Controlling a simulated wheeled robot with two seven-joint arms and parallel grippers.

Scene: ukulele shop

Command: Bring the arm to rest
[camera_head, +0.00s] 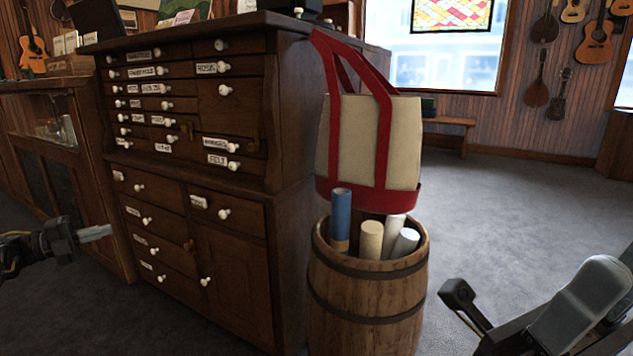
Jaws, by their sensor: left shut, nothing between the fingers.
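My left gripper (95,233) reaches in from the left edge, in front of the dark wooden drawer cabinet. It is shut and empty, its pale fingertips together and pointing right. Part of my right arm, grey and black, shows large in the lower right corner. Its fingertips cannot be made out, so I cannot tell how that gripper stands.
A drawer cabinet (190,200) with white knobs fills the left middle. A wooden barrel (365,300) holding several rolled tubes stands at its right. A cream tote bag with red handles (370,140) hangs above the barrel. Carpeted floor (510,210) is clear at the right.

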